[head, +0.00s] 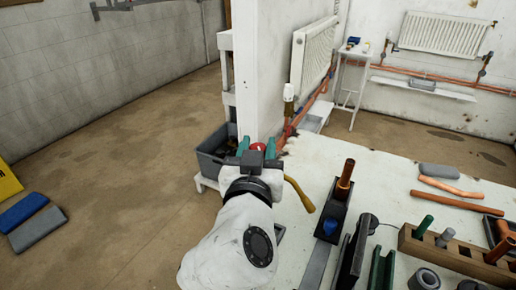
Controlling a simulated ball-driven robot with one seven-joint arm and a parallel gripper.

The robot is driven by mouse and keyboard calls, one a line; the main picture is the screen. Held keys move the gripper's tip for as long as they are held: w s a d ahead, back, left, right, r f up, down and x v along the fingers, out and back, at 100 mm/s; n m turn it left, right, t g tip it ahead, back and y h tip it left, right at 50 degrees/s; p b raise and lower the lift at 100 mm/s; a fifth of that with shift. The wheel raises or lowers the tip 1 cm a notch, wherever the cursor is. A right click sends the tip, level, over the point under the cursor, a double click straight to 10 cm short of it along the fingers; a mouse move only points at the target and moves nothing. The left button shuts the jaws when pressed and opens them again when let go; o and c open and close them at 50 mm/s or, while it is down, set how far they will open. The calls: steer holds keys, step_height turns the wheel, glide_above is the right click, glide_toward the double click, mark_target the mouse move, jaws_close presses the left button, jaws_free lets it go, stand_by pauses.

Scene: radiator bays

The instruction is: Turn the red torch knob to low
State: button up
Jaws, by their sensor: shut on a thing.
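The red torch knob (258,147) shows as a small red patch between the two green fingertips of my gripper (257,147). My gripper is shut on it, near the left edge of the white workbench. A bent brass tube (300,194), apparently the torch's, comes out to the right from behind my gripper. The rest of the torch is hidden by my gripper and white arm. I cannot read the knob's setting or any marks here.
A wall end (256,80) stands just beyond my gripper, with a grey crate (208,164) to the left. Right on the workbench (390,180) are an upright copper tube (345,180), copper pipes (450,200) and a wooden rack (440,255). The floor at left is mostly clear.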

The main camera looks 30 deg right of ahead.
steer(key=shift+n+t+y+p, duration=0.7)
steer(key=shift+n+t+y, duration=0.5)
steer(key=shift+n+y, duration=0.85)
steer(key=shift+m+y, duration=0.35)
steer(key=o, duration=0.9)
steer(key=shift+o, duration=0.2)
steer(key=shift+s, duration=0.1)
steer(key=b+v, duration=0.1)
steer(key=v, duration=0.9)
steer(key=shift+s+b, duration=0.3)
steer(key=shift+b, duration=0.1)
steer(key=shift+a, duration=0.1)
